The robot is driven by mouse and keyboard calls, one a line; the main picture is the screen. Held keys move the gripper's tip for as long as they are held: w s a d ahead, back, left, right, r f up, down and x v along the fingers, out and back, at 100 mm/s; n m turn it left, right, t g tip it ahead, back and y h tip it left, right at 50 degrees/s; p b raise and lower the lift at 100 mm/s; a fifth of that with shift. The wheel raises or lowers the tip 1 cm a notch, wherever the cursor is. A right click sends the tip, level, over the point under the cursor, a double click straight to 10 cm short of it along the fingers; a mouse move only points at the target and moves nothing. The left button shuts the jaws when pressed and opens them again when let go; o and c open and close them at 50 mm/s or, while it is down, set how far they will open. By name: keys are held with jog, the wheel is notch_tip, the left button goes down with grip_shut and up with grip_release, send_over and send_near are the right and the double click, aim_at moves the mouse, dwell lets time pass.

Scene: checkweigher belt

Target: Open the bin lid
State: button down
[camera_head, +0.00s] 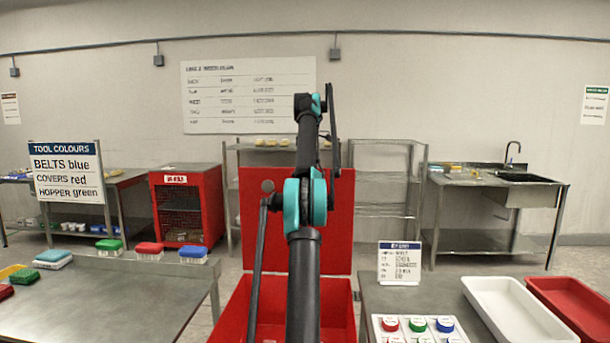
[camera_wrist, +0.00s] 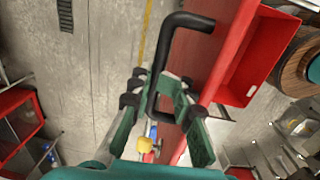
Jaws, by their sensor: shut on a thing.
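The red bin (camera_head: 338,305) stands in the gap between two tables at the front centre of the head view. Its red lid (camera_head: 342,235) stands raised, roughly upright, at the bin's back, and the bin's inside shows partly in front of my arm. In the wrist view, a black bar handle (camera_wrist: 163,50) runs along a red panel, which looks like the lid (camera_wrist: 228,58). My gripper (camera_wrist: 160,97) is shut on this handle, with the bar between its green fingers. In the head view my arm hides the gripper.
A steel table (camera_head: 105,300) with coloured brushes is at left. Another table (camera_head: 430,298) at right holds a sign, a white tray (camera_head: 520,312) and a red tray (camera_head: 575,305). A red cabinet (camera_head: 185,205), wire shelves (camera_head: 388,215) and a sink bench line the back wall.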

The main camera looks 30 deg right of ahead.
jog(key=shift+w+d+f, duration=0.25)
jog(key=shift+d, duration=0.05)
jog(key=c, duration=1.6)
grip_release()
